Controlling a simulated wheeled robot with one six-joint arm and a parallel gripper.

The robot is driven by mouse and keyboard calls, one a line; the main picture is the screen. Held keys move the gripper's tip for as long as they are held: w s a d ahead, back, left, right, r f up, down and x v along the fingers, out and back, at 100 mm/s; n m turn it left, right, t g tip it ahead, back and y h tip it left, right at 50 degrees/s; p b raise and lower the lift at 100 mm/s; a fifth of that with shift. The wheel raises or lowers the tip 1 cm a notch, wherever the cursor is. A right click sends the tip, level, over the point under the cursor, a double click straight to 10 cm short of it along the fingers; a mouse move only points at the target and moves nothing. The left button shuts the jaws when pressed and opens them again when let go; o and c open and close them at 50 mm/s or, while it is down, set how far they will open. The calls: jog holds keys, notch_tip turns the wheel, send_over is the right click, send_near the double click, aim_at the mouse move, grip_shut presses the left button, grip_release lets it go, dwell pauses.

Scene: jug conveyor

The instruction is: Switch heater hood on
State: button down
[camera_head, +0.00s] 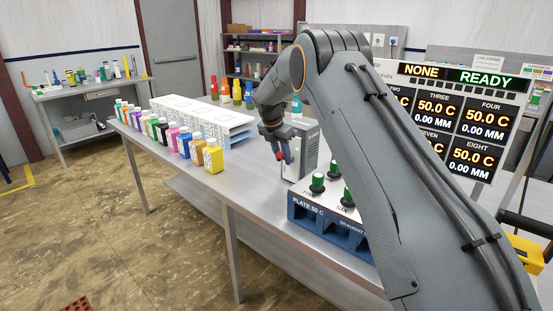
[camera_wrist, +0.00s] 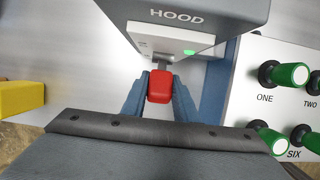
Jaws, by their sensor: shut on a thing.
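The heater hood is a grey box (camera_head: 308,148) on the steel table, and its top edge is lettered HOOD in the wrist view (camera_wrist: 205,15). A red switch knob (camera_wrist: 160,86) on a short metal stem sticks out from its lower front. A small green light (camera_wrist: 189,52) shows on the pale panel beside the stem. My gripper (camera_wrist: 158,92) has its blue fingers on both sides of the red knob and is shut on it. In the head view my gripper (camera_head: 286,155) is at the hood's left face, with the red knob (camera_head: 280,155) partly hidden.
A blue-fronted plate unit (camera_head: 305,211) with several green knobs stands close to the hood. Several colored bottles (camera_head: 184,143) line the table's left side by a white rack (camera_head: 195,118). A display board (camera_head: 450,115) at right reads NONE and READY.

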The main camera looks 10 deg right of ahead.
jog(key=shift+w+r, duration=0.1)
jog(key=shift+r, duration=0.05)
jog(key=c, duration=1.4)
grip_release()
jog(key=shift+b+v, duration=1.4)
jog(key=shift+v, duration=2.45)
